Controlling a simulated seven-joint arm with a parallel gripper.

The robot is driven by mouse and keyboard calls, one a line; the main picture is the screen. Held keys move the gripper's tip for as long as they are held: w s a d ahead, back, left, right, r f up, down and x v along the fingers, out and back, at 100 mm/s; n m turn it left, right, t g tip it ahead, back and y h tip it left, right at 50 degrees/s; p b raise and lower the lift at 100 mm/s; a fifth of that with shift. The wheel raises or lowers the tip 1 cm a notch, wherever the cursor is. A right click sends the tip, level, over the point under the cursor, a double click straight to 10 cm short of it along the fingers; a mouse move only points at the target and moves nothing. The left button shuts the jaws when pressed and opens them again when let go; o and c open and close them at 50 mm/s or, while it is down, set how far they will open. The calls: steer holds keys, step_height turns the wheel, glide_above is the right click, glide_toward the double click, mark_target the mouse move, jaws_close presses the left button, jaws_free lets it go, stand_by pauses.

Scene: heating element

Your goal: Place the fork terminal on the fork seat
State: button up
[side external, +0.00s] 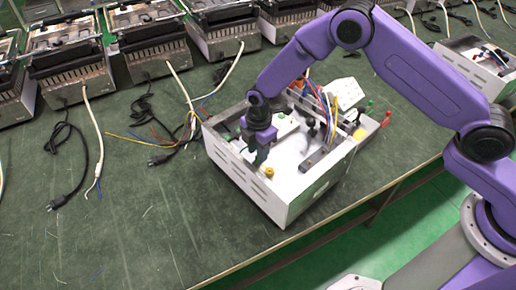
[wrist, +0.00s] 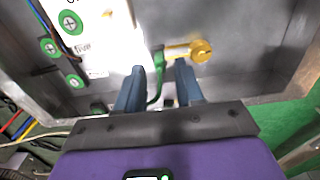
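A gold round screw-like part (wrist: 201,50), likely the fork seat, stands inside the metal box in the wrist view. A gold strip (wrist: 177,53) runs from it to a green sleeve. The green lead (wrist: 157,80), likely carrying the fork terminal, hangs between my fingertips. Where terminal and seat meet is unclear. My gripper (wrist: 160,68) has its two blue fingers apart, with the lead in the gap, closer to the left finger. In the side external view my gripper (side external: 261,155) points down into the white box (side external: 240,176), just behind a small gold knob (side external: 270,172).
A white panel (wrist: 104,30) with green round terminals is at upper left in the wrist view. Box walls stand close around my gripper. Coloured wires (side external: 328,100) rise behind. Loose cables (side external: 185,130) lie left; the green table (side external: 130,220) front left is mostly clear.

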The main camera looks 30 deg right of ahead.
step_height(320, 180, up, 12)
steer(key=shift+r, duration=0.2)
stand_by(0.5)
steer(key=shift+d, duration=0.1)
steer(key=s+d+r+m, duration=0.2)
steer(key=s+d+r, duration=0.25)
steer(key=s, duration=0.35)
steer(key=s+d+r+m, duration=0.25)
steer(key=s+r, duration=0.25)
steer(key=s, duration=0.3)
steer(key=s+d+r+m, duration=0.2)
steer(key=s+d+m, duration=0.1)
steer(key=s+d, duration=1.1)
steer(key=s, duration=0.3)
steer(key=shift+s+d+m, duration=0.2)
steer(key=shift+s+m, duration=0.1)
steer(key=shift+m, duration=0.05)
